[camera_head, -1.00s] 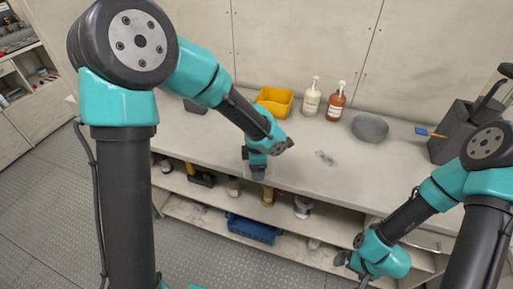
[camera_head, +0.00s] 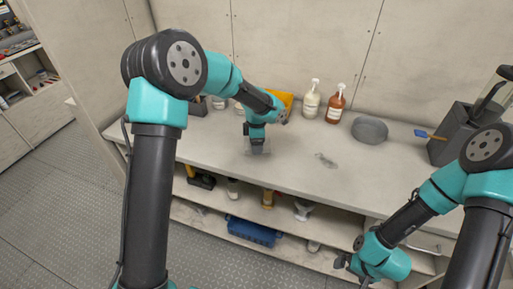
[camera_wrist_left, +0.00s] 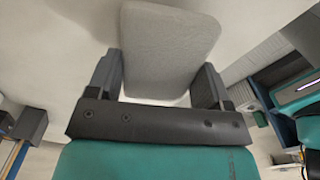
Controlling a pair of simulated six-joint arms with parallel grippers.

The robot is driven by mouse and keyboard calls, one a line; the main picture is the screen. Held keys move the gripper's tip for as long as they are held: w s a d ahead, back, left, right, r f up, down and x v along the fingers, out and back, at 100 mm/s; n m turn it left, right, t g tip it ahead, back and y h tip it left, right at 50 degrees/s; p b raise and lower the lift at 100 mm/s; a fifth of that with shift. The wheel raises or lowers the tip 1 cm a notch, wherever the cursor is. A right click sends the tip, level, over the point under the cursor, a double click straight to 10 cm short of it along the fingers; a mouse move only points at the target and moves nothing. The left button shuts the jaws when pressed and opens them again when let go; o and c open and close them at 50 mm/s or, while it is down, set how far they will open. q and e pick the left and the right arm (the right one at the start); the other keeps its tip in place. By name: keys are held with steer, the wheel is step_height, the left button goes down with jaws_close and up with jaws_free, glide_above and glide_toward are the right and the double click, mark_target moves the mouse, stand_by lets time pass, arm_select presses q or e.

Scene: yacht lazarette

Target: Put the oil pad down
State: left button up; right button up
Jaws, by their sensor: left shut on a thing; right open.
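The oil pad is a light grey, rounded square sheet (camera_wrist_left: 168,45). It fills the upper middle of the left wrist view, between the two dark fingers. My left gripper (camera_head: 257,142) is shut on it, pointing down over the left part of the pale bench top (camera_head: 220,155). In the head view the oil pad (camera_head: 259,151) is a small pale shape below the fingers. I cannot tell whether it touches the bench. My right gripper (camera_head: 345,264) is open and empty, low at the right in front of the bench.
A yellow bin (camera_head: 287,98) is partly hidden behind my left arm. A cream bottle (camera_head: 311,102), a brown bottle (camera_head: 335,105) and a grey bowl (camera_head: 369,130) stand at the back.

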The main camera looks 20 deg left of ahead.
arm_select(q)
steer(key=shift+w, duration=0.25)
steer(key=shift+w+a+f, duration=0.1)
steer(key=shift+w+f, duration=0.05)
steer(key=shift+f, duration=1.65)
steer(key=shift+f, duration=0.15)
steer(key=o, duration=0.8)
steer(key=shift+o, duration=0.2)
step_height(320, 180, up, 12)
steer(key=shift+r, duration=0.2)
